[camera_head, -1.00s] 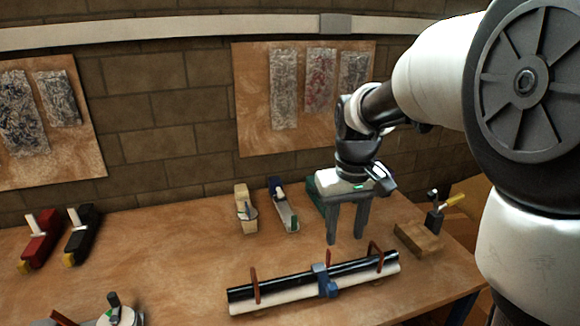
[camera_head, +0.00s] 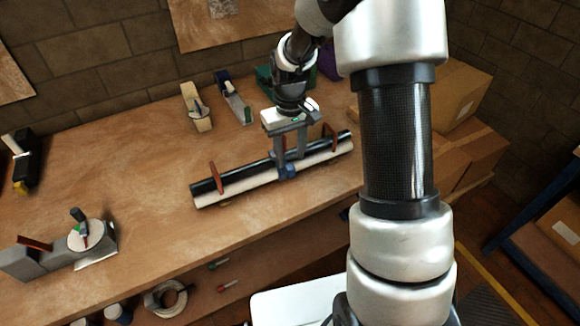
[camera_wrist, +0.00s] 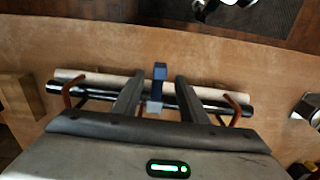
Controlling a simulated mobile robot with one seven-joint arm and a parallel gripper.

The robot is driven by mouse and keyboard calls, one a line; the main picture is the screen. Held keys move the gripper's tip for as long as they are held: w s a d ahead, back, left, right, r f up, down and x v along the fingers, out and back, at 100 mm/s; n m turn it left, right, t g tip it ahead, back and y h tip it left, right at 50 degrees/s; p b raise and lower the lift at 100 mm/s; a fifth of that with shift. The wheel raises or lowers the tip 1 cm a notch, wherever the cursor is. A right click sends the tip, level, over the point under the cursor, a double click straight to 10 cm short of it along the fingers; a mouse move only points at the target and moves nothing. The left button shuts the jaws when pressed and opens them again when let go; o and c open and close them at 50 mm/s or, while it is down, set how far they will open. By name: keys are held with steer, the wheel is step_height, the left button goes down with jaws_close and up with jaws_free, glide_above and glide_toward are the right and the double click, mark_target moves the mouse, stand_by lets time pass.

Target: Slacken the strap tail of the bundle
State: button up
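The bundle is a black tube (camera_head: 238,173) and a cream tube (camera_head: 240,187) lying side by side on the workbench; it also shows in the wrist view (camera_wrist: 98,93). A blue strap piece (camera_head: 287,172) crosses the tubes near their middle, with part of it standing up in the wrist view (camera_wrist: 158,73). My gripper (camera_head: 290,159) points down over the bundle. Its two fingers are apart, with the blue piece between them in the wrist view (camera_wrist: 159,77). I see gaps on both sides of it. Whether the fingertips touch the tubes is unclear.
Red-brown hooks (camera_head: 215,177) (camera_head: 331,134) stand at both ends of the bundle. Clamp-like tools (camera_head: 197,108) (camera_head: 233,97) lie behind it. A grey device with a round top (camera_head: 87,235) sits at the front left. The bench between is clear.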

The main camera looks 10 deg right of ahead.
mark_target(290, 167)
step_height(290, 167, down, 5)
steer(key=shift+f, duration=0.15)
jaws_close()
